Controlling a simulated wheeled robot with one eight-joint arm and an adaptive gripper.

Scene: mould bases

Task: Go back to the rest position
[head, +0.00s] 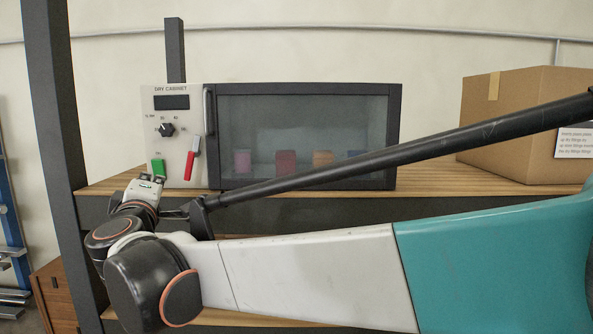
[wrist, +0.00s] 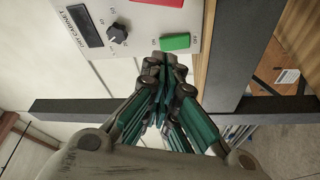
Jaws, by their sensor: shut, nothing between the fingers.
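My gripper (wrist: 163,75) is shut and empty in the wrist view, its fingertips close to the control panel's lower edge, near the green switch (wrist: 175,42). In the head view my gripper (head: 152,178) is at the left, just in front of the panel's lower part. The dry cabinet (head: 394,135) stands on a wooden shelf with its glass door closed. Its panel (head: 168,98) carries a display, a black knob (head: 166,130), a red lever (head: 191,165) and the green switch (head: 158,166). I cannot tell whether the fingertips touch the panel.
Several coloured blocks (head: 286,162) show dimly behind the glass. A cardboard box (head: 515,120) stands on the shelf (head: 430,180) at right. A dark upright post (head: 55,130) stands left of the cabinet. A wooden cabinet (head: 52,295) is at lower left.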

